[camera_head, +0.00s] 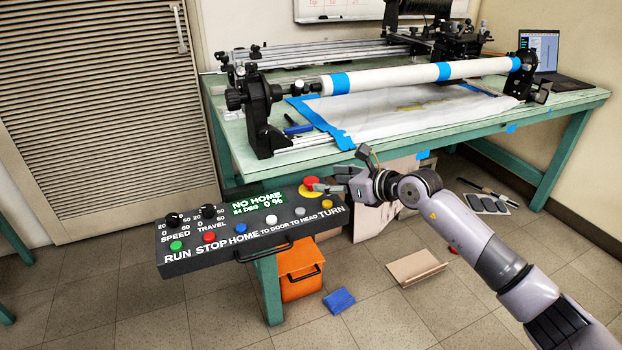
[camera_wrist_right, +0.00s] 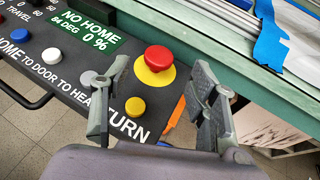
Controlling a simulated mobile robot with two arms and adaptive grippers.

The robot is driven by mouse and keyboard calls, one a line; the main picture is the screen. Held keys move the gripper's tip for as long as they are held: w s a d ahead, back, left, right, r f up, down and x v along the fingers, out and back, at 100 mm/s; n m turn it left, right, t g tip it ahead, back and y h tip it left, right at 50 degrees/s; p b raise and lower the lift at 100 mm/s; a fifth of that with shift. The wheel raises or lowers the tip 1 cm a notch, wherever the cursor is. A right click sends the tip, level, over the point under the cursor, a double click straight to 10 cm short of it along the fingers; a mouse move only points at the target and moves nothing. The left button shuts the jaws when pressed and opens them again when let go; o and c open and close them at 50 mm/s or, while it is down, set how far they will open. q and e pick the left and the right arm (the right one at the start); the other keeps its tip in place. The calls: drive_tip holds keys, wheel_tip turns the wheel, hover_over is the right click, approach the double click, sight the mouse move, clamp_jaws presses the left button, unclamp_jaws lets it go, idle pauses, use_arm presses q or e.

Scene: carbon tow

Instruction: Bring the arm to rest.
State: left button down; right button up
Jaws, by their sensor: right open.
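My right gripper (camera_head: 330,187) comes in from the right in the head view. It hovers by the right end of the black control panel (camera_head: 178,262). In the right wrist view its two fingers (camera_wrist_right: 160,105) are apart with nothing between them. The red mushroom button (camera_wrist_right: 159,58) on its yellow disc lies beyond the fingertips; in the head view part of it shows beside the fingers. A yellow button (camera_wrist_right: 135,107) is near the left finger. I cannot tell from these views whether a finger touches the panel. My left gripper is not in view.
The green table (camera_head: 400,150) carries a long white tube (camera_head: 390,76) with blue tape on a winding rig. A laptop (camera_head: 540,52) stands at the back right. An orange bin (camera_head: 300,275), a blue block (camera_head: 339,300) and cardboard (camera_head: 416,267) are on the floor.

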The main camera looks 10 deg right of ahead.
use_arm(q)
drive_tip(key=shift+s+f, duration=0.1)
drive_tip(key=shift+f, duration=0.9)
use_arm(e)
drive_tip(key=shift+s+d+r, duration=0.2)
drive_tip(key=shift+s+d, duration=0.1)
drive_tip(key=shift+s, duration=0.1)
